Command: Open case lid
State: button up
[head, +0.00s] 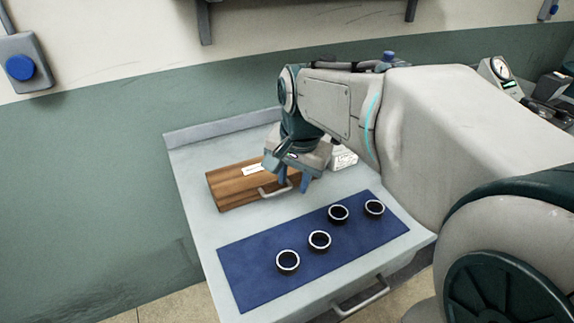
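A brown wooden case (235,187) lies on the light grey bench, with its lid shut. A white label (252,170) is on its top, and a pale metal handle (274,192) is on its front side. My gripper (294,182) points down at the right part of the case, close to the handle. Its two blue fingers are apart, one near the handle and one to the right of it. Whether they touch the handle cannot be told. My gripper and arm hide the right end of the case.
A blue mat (255,250) lies in front of the case with several dark rings with light rims, such as this ring (288,262). A white box (343,157) stands behind my gripper. The bench (195,185) has a drawer handle (361,298) at its front. The left side of the bench is clear.

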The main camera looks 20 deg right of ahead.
jog(key=shift+s+f, duration=0.1)
jog(key=shift+s, duration=0.15)
jog(key=s+f+n, duration=0.1)
jog(key=s+n, duration=0.1)
jog(key=s, duration=0.1)
jog(key=s+f+n, duration=0.2)
jog(key=s+n, duration=0.1)
jog(key=s+f+n+p, duration=0.1)
jog(key=s+f+n, duration=0.1)
jog(key=s, duration=0.2)
jog(key=shift+a+f+n, duration=0.1)
jog(key=shift+f+n, duration=0.05)
jog(key=shift+n, duration=0.15)
jog(key=shift+c, duration=1.3)
jog(key=shift+s+f, duration=0.2)
jog(key=shift+s, duration=0.05)
grip_shut()
jog(key=shift+s, duration=0.1)
